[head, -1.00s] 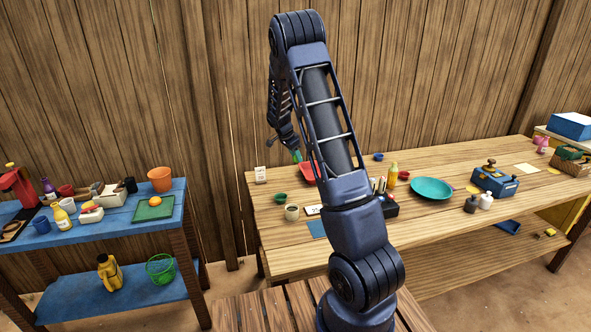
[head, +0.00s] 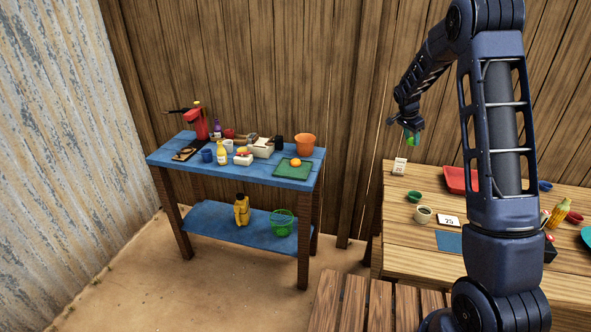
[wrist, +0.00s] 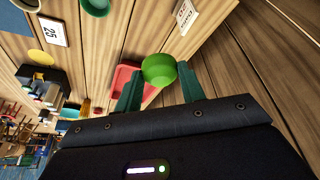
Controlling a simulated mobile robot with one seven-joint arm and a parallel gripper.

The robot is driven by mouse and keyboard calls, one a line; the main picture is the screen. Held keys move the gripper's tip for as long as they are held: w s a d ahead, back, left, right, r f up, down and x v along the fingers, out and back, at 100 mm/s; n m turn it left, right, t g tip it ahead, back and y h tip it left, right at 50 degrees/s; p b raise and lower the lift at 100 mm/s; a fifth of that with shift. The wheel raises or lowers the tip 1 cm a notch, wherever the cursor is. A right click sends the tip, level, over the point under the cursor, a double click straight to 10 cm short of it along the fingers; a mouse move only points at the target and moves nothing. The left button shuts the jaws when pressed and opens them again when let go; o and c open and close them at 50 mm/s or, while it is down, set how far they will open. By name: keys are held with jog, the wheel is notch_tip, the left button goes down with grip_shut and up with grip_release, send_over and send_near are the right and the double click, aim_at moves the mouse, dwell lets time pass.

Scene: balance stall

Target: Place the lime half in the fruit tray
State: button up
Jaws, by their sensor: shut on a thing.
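My gripper (head: 411,135) is raised above the left end of the wooden table in the head view. It is shut on the lime half, a rounded bright green piece (wrist: 159,69), seen between the two green fingers in the wrist view. In the head view the lime half is small and partly hidden by the fingers. On the blue table at left, a green tray (head: 281,173) holds an orange fruit (head: 295,162). I cannot tell for sure that this is the fruit tray. My gripper is to the right of it, well apart.
The blue table (head: 168,156) also bears an orange pot (head: 305,144), a yellow bottle (head: 222,153), a red press (head: 197,122) and a white box (head: 263,148). A gap separates it from the wooden table (head: 398,240), with a red tray (head: 458,180) and a cup (head: 423,214).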

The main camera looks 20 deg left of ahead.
jog(key=s+a+r+n+t+y, duration=0.15)
jog(key=a+n, duration=0.55)
jog(key=a, duration=1.6)
jog(key=n+y, duration=0.3)
jog(key=n, duration=0.3)
send_over(300, 173)
jog(key=s, duration=0.2)
notch_tip(300, 173, down, 19)
jog(key=shift+w+d+r, duration=0.1)
jog(key=shift+d, duration=0.05)
jog(key=o, duration=0.9)
jog(key=shift+o, duration=0.2)
jog(key=v, duration=1.2)
jog(key=shift+s, duration=0.2)
jog(key=shift+d, duration=0.1)
